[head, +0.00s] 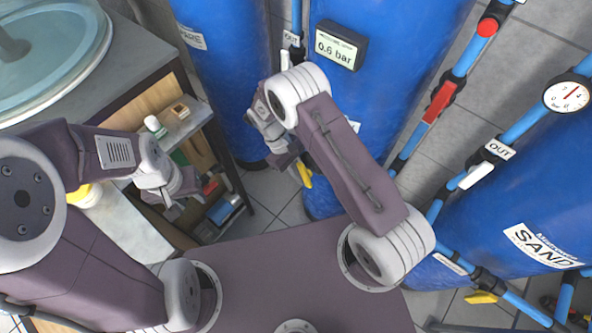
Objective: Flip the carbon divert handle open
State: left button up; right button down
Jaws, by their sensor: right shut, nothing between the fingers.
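A yellow handle (304,173) shows at the lower front of the middle blue tank, right beside my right gripper (287,160). No carbon label is readable, so I cannot tell if this is the carbon divert handle. My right gripper is shut and empty; its arm hides part of the tank and piping, and I cannot tell whether it touches the handle. A second yellow handle (482,297) sits low on the piping by the tank marked SAND (545,245). My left gripper (174,203) is over the shelf at left; its finger opening is unclear.
A shelf unit (150,80) with small bottles and boxes stands at left. Blue pipes with red valve handles (440,100), a gauge (567,97) and a 0.6 bar display (340,47) are at right and top. Grey floor tiles (275,190) show between shelf and tanks.

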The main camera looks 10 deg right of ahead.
jog(key=v, duration=0.9)
